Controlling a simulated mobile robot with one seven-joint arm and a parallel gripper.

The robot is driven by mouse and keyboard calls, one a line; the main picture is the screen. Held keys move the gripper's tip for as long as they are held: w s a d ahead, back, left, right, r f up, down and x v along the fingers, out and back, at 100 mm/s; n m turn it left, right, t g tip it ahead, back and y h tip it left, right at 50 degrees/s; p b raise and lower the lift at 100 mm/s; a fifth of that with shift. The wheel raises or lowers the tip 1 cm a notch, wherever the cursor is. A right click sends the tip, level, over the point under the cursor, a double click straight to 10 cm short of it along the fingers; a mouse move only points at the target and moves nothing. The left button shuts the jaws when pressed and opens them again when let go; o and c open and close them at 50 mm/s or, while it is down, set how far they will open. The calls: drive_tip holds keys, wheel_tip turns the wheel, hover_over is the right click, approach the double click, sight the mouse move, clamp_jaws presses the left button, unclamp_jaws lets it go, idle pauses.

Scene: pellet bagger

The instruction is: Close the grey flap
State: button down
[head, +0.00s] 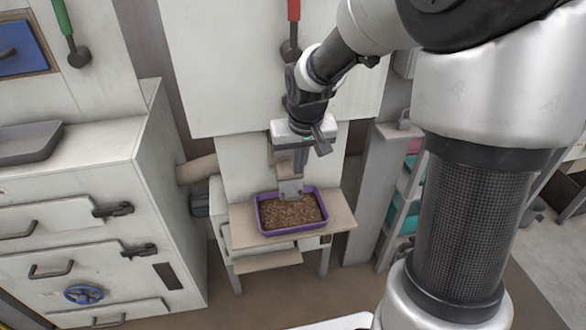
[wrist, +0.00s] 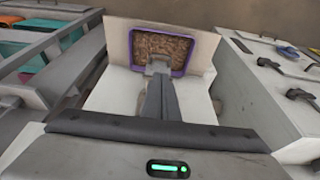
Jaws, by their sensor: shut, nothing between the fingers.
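A purple tray (head: 261,222) full of brown pellets sits on a small beige shelf below the machine's spout. In the wrist view the tray (wrist: 137,46) shows beyond my fingers. A small grey plate (head: 291,188), which looks like the grey flap, hangs at the spout just above the tray's back edge. My gripper (head: 300,170) is shut and empty, pointing down in front of the spout. Its fingers (wrist: 160,98) also show in the wrist view. They overlap the plate in view, and I cannot tell whether they touch it. My gripper hides part of the spout.
A pale cabinet (head: 80,235) with drawers and dark latches stands at the left. A grey post and a rack with teal bins (head: 403,213) stand at the right. Red (head: 293,12) and green (head: 64,18) levers hang above. The floor in front of the shelf is clear.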

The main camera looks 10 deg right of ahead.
sight(294, 198)
drive_tip(key=b+x, duration=0.1)
drive_tip(key=x, duration=0.3)
drive_tip(key=b+x, duration=0.1)
drive_tip(key=x, duration=0.4)
drive_tip(key=b+x, duration=0.1)
drive_tip(key=x, duration=0.3)
drive_tip(key=shift+s+f+b, duration=0.2)
drive_tip(key=shift+f+b, duration=0.15)
drive_tip(key=shift+f, duration=0.1)
drive_tip(key=f+t+b, duration=0.1)
drive_tip(key=b, duration=0.3)
drive_tip(key=shift+f, duration=0.15)
drive_tip(key=shift+w+a+f+b, duration=0.1)
drive_tip(key=shift+f+b, duration=0.25)
drive_tip(key=shift+f, duration=0.05)
drive_tip(key=shift+r, duration=0.1)
